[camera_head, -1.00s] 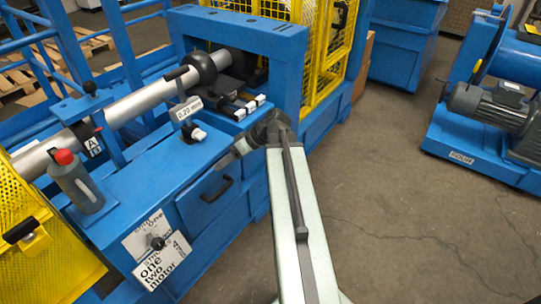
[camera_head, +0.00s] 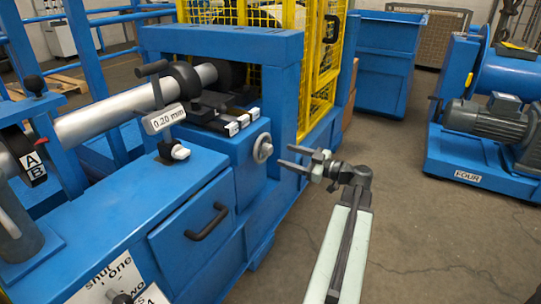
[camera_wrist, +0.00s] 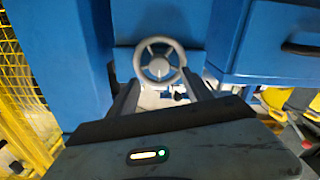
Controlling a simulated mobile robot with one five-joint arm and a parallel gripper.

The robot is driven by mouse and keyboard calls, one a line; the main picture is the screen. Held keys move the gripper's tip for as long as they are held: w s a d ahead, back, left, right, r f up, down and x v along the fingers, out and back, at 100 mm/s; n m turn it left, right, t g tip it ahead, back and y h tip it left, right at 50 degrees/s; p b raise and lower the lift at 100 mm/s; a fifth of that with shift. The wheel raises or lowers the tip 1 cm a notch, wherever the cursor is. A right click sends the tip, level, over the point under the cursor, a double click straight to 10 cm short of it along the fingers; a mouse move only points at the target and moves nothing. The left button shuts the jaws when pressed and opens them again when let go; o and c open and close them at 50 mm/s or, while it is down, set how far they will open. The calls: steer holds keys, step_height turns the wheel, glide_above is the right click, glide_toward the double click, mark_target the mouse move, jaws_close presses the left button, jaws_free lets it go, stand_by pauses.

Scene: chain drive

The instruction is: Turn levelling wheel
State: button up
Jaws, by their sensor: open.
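The levelling wheel (camera_head: 263,148) is a small silver handwheel on the side of the blue machine frame. In the wrist view the wheel (camera_wrist: 160,60) shows as a spoked ring, face on, ahead of and between my two fingers. My gripper (camera_head: 291,158) is open and to the right of the wheel, its fingers pointing at it. A gap seems to show between the fingertips and the wheel in the head view. In the wrist view my gripper (camera_wrist: 162,92) has nothing between its fingers.
A drawer with a black handle (camera_head: 207,221) is left of the wheel. A "0.20 mm" sign (camera_head: 165,118) stands above on the bench. A yellow mesh guard (camera_head: 318,60) rises behind. Open floor (camera_head: 400,215) lies to the right, before the motor unit marked FOUR (camera_head: 490,125).

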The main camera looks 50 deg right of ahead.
mark_target(271, 151)
steer(key=x, duration=0.7)
steer(key=c, duration=1.2)
jaws_close()
steer(key=shift+m, duration=0.5)
